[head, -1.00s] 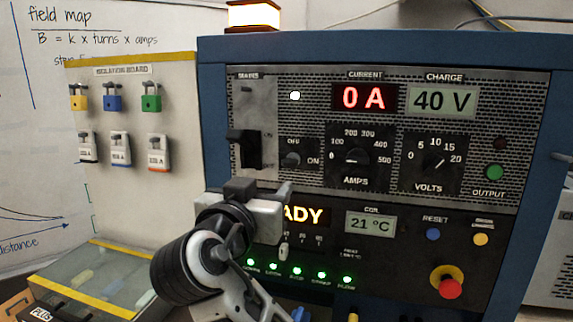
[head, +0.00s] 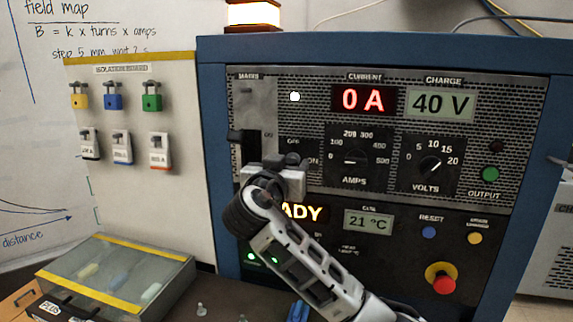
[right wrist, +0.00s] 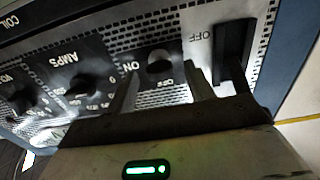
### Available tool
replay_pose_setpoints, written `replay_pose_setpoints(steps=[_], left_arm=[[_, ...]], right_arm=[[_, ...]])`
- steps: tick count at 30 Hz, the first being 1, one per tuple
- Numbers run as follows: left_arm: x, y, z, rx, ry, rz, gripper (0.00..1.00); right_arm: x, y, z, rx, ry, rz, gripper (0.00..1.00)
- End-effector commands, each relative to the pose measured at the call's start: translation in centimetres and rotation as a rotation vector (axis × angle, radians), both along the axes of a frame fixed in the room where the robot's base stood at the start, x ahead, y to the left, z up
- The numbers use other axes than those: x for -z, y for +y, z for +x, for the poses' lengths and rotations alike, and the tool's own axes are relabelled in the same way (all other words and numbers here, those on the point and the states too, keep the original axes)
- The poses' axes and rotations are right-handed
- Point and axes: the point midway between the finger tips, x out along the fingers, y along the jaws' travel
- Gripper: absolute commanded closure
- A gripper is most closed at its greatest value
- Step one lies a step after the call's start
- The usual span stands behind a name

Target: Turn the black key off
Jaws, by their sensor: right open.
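The black key (right wrist: 160,64) is a small dark knob on the OFF/ON plate of the cabinet's upper panel, seen in the right wrist view. Its handle's direction is hard to tell there. In the head view my right gripper (head: 291,162) covers the key, and parts of the OFF and ON labels show around it. My right gripper is open, with its two fingers (right wrist: 163,78) on either side of the key. I cannot tell whether they touch it. My left gripper is not in view.
The black mains switch (head: 240,146) stands close left of the key. The AMPS dial (head: 353,158) and VOLTS dial (head: 430,165) are to its right. The current display (head: 363,100) reads 0 A. A red emergency button (head: 443,283) sits lower right. A clear-lidded box (head: 115,275) is lower left.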

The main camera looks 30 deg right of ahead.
Motion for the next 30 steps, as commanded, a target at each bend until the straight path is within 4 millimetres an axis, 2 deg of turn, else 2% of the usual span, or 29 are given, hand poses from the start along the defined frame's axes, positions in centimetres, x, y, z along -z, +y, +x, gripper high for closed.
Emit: replay_pose_setpoints(steps=[2,6,7,20,30], left_arm=[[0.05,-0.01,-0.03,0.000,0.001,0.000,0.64],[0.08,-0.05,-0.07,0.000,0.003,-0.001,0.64],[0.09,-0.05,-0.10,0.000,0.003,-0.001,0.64],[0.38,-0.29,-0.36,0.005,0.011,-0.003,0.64],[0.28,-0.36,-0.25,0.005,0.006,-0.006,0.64]], right_arm=[[-0.01,0.01,-0.01,0.000,0.000,0.000,0.47],[-0.01,0.02,-0.02,0.000,0.000,0.000,0.86],[-0.02,0.03,-0.03,0.000,0.000,0.000,0.92],[0.07,0.07,-0.02,0.001,0.052,-0.041,0.92],[0.07,0.16,0.07,0.000,0.249,-0.208,0.92]])
